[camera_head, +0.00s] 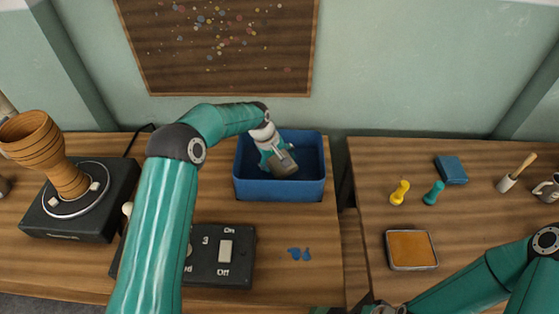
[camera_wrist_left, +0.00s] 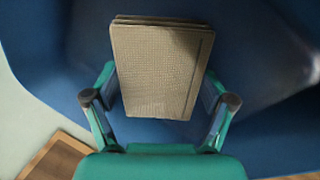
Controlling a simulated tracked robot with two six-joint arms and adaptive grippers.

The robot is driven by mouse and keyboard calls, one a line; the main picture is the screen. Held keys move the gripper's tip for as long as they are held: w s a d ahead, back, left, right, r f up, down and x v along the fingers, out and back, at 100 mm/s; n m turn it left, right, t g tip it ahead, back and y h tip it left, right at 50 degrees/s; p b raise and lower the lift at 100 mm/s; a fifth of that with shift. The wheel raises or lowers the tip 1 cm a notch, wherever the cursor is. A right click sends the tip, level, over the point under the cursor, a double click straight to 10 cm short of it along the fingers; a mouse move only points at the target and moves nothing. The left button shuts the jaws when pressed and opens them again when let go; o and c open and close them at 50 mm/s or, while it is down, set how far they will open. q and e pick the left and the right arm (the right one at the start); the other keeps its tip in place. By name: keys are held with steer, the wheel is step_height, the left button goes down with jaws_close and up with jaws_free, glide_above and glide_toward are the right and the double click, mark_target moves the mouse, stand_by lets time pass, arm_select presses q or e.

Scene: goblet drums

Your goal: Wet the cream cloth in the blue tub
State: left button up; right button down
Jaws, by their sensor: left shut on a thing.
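The blue tub (camera_head: 279,190) stands at the back right of the left table. My left gripper (camera_head: 280,160) points down into the tub and is shut on the folded cream cloth (camera_head: 285,169), which looks greyish tan here. In the left wrist view the cloth (camera_wrist_left: 158,75) sits between the two fingers of my left gripper (camera_wrist_left: 160,95), with the tub's blue inside (camera_wrist_left: 265,60) around it. I cannot tell whether the cloth touches the tub's bottom or any water. My right gripper (camera_head: 330,309) shows only as a sliver at the bottom edge, its fingers cut off.
A wooden goblet drum (camera_head: 48,150) stands tilted on a black turntable (camera_head: 62,222) at left. A switch box (camera_head: 208,262) and blue drop marks (camera_head: 300,254) lie in front. The right table holds yellow (camera_head: 399,192) and teal (camera_head: 433,193) pieces, a blue block (camera_head: 451,169) and an orange pad (camera_head: 411,249).

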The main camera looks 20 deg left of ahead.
arm_select(q)
steer(key=shift+r, duration=0.1)
stand_by(0.4)
step_height(320, 180, up, 11)
steer(key=p, duration=0.6)
steer(key=shift+r+p, duration=0.2)
steer(key=shift+p, duration=0.1)
stand_by(0.4)
stand_by(1.8)
step_height(320, 180, up, 4)
steer(key=shift+p, duration=1.25)
